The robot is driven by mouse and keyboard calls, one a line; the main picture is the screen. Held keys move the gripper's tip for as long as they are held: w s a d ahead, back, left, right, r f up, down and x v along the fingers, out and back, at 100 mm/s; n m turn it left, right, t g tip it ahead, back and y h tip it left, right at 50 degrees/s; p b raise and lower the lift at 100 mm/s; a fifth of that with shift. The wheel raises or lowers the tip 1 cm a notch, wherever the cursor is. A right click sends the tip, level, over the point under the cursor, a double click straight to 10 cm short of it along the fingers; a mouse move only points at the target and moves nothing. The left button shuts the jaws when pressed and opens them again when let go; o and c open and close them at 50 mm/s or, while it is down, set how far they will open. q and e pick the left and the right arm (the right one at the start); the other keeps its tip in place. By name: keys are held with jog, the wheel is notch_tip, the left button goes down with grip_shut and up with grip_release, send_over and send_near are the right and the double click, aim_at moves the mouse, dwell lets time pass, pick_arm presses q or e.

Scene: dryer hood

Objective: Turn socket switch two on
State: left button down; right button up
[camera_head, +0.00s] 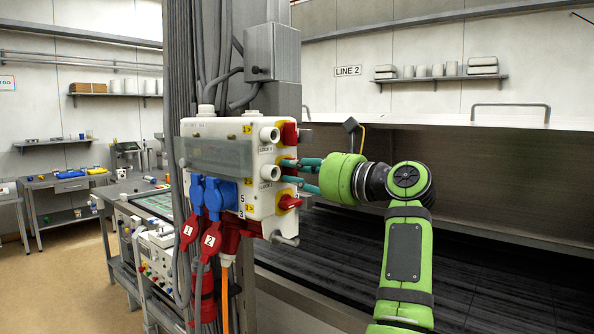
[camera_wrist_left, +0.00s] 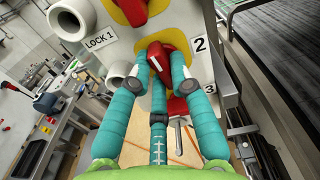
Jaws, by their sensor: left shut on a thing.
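The white socket box (camera_head: 212,128) hangs on the column in the head view. Its side face carries three red rotary switches on yellow plates. Switch two (camera_wrist_left: 163,62) is a red knob beside the label 2 in the wrist view, its white mark slanted. My left gripper (camera_head: 296,164) reaches it from the right, teal fingers shut around the knob. In the wrist view, the left gripper (camera_wrist_left: 166,78) has a finger on each side of the red knob and a third below. The fingers hide most of switch two in the head view. My right gripper is not in view.
The upper switch (camera_head: 289,133) and lower switch (camera_head: 289,202) sit close above and below my fingers. White round lock stubs (camera_head: 269,135) stick out to their left. Blue plugs (camera_head: 219,194) and red plugs hang below. A dark conveyor bed (camera_head: 480,280) lies behind.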

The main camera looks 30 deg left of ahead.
pick_arm(q)
jog(key=shift+m, duration=0.7)
jog(key=c, duration=1.1)
grip_release()
jog(key=d, duration=0.8)
jog(key=s+d, duration=0.1)
jog(key=d, duration=0.3)
